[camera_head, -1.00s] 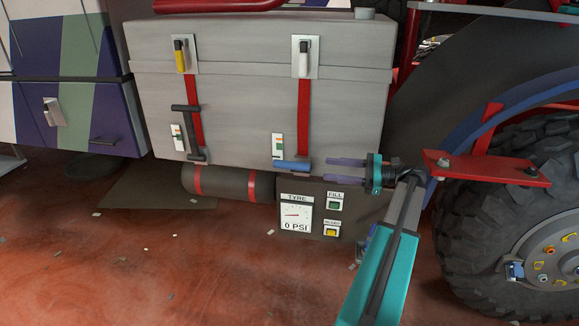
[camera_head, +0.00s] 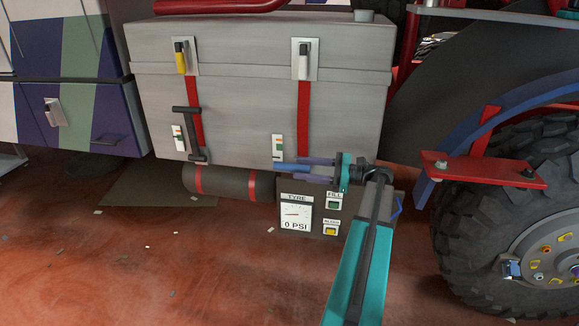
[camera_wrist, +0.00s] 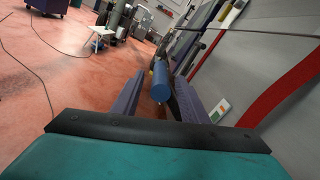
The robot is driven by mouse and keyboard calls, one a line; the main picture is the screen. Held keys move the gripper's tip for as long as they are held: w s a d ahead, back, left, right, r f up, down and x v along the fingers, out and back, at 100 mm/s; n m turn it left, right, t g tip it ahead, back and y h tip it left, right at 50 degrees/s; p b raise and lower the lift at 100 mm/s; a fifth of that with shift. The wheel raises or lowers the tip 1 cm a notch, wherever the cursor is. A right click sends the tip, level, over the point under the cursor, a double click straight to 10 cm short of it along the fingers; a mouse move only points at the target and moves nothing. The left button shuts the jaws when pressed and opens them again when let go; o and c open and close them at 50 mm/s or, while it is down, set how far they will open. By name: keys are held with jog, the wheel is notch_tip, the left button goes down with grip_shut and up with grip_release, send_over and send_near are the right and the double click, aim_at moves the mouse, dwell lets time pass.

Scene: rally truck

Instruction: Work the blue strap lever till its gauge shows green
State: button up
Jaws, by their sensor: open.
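The blue strap lever (camera_head: 288,168) sits low on the front of the grey box, at the foot of the right red strap. It also shows in the wrist view (camera_wrist: 160,84) as a blue bar between my fingers. My gripper (camera_head: 307,170) is open, its purple fingers pointing left around the lever's right end. In the wrist view, my gripper (camera_wrist: 160,80) has gaps on both sides of the bar; I cannot tell whether either finger touches it. The lever's gauge (camera_head: 278,147) is a small white plate with a green band just above it; its reading is too small to tell.
A second strap on the left has a black lever (camera_head: 187,133) and its own gauge (camera_head: 178,138). The tyre panel (camera_head: 297,214) with fill and bleed buttons lies just below my gripper. A red bracket (camera_head: 485,169) and a big wheel (camera_head: 510,220) stand to the right.

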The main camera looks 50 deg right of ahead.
aim_at(292, 167)
jog(key=shift+p+x, duration=0.5)
jog(key=shift+x, duration=1.7)
grip_shut()
